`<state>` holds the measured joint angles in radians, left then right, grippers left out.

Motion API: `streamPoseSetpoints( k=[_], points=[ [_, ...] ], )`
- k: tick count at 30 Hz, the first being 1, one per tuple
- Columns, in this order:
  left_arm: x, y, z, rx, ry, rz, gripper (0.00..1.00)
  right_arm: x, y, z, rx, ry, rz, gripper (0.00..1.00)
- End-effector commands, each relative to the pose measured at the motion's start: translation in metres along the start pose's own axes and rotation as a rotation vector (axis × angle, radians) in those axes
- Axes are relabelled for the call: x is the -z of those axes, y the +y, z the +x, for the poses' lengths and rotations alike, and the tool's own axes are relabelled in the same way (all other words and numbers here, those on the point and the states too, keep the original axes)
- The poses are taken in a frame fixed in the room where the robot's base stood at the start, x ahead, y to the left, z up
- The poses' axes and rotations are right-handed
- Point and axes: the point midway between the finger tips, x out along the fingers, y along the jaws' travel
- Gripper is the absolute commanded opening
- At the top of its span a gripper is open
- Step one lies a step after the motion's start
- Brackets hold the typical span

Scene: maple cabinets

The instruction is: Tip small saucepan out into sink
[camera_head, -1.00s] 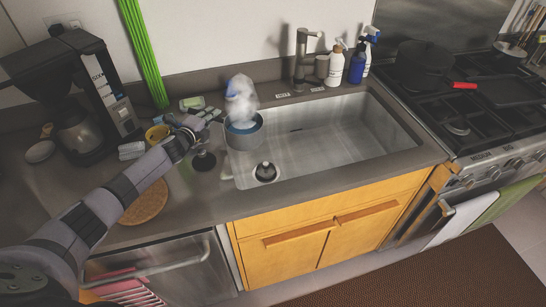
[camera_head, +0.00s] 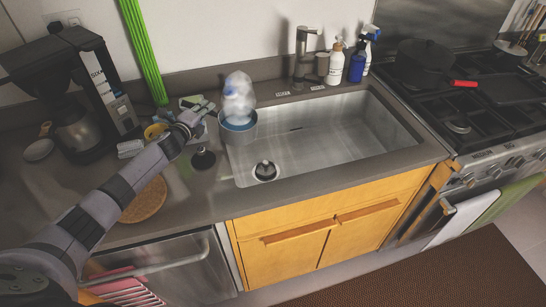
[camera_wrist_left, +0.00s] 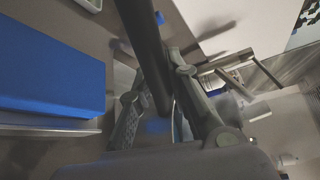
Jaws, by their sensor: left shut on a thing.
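The small saucepan (camera_head: 238,133) is grey with a blue rim, upright, over the back left corner of the sink (camera_head: 340,150). A whitish, translucent lump (camera_head: 238,98) with a blue patch rises from it; I cannot tell what it is. My left gripper (camera_head: 203,112) is at the saucepan's left side, shut on its handle. In the left wrist view the dark handle (camera_wrist_left: 148,50) runs between the fingers of my left gripper (camera_wrist_left: 160,105). The saucepan's inside is hidden by the lump. My right gripper is not in view.
The faucet (camera_head: 304,55) stands behind the sink, with a white bottle (camera_head: 335,65) and a blue spray bottle (camera_head: 358,62) to its right. A drain (camera_head: 265,171) is at the sink's front left. The coffee maker (camera_head: 85,95) stands at left. The sink's middle and right are clear.

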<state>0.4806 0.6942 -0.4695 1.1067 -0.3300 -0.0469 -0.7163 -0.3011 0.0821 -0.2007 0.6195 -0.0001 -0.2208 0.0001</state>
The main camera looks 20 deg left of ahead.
Motion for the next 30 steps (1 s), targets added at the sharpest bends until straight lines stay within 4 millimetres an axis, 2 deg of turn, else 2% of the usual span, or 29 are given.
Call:
streamPoseSetpoints(
  k=[1, 12, 30],
  points=[
    [0.004, -0.002, -0.001, 0.015, -0.004, 0.018, 0.00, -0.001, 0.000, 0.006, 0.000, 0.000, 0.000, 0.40],
    [0.023, -0.020, -0.013, 0.070, -0.057, 0.188, 0.00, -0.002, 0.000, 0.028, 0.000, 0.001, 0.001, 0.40],
    [0.034, -0.029, -0.019, 0.096, -0.082, 0.268, 0.00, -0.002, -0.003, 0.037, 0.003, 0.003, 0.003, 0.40]
  ],
)
